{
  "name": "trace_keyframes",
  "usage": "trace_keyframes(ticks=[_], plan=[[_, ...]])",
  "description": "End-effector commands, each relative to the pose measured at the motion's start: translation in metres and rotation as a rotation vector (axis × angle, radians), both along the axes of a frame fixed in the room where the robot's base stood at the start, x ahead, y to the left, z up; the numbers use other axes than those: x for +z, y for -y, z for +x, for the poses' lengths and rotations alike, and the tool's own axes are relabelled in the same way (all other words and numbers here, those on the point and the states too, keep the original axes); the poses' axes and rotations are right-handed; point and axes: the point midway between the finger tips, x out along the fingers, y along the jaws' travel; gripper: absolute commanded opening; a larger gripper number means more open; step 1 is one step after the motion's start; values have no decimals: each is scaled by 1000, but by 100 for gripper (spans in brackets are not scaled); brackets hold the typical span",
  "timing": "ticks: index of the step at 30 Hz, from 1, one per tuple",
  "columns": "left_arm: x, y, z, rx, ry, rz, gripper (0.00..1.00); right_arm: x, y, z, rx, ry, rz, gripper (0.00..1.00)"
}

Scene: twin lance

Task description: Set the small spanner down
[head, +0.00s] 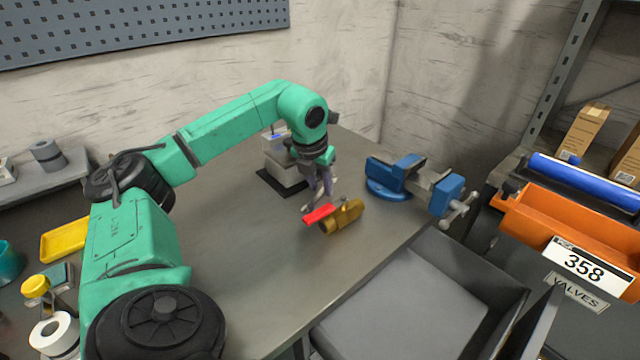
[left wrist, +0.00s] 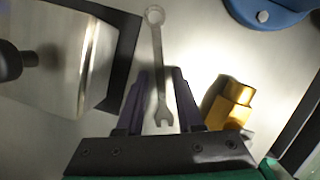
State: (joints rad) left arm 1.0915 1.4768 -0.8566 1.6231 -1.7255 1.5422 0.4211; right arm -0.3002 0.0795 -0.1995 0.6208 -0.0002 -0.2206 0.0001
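The small spanner (left wrist: 158,55) is grey metal, with a ring at its far end and an open jaw near my gripper. In the left wrist view it runs between the two purple-grey fingers of my left gripper (left wrist: 159,72). A gap shows on each side of it, so the fingers are open around it and do not appear to touch it. It looks to lie on the metal bench (left wrist: 205,50). In the head view my left gripper (head: 318,194) is low over the bench (head: 240,240), and the spanner is hard to make out there. My right gripper is not in view.
A brass valve (head: 345,216) with a red handle (head: 319,214) stands right beside the gripper. A blue vise (head: 397,178) is at the bench's right edge. A grey device on a dark base (head: 280,185) stands behind. An open drawer (head: 410,310) is below the front edge.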

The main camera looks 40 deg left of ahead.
Motion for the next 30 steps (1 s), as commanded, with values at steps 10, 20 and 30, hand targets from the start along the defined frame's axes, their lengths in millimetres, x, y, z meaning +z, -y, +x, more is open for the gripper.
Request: trace_keyframes(ticks=[10, 20, 30], plan=[[4, 0, 0, 0, 1, 0, 44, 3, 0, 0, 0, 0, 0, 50], [76, 7, -19, -2, 5, -1, 44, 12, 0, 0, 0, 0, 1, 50], [119, 11, -33, 0, -1, 0, 44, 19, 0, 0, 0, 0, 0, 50]])
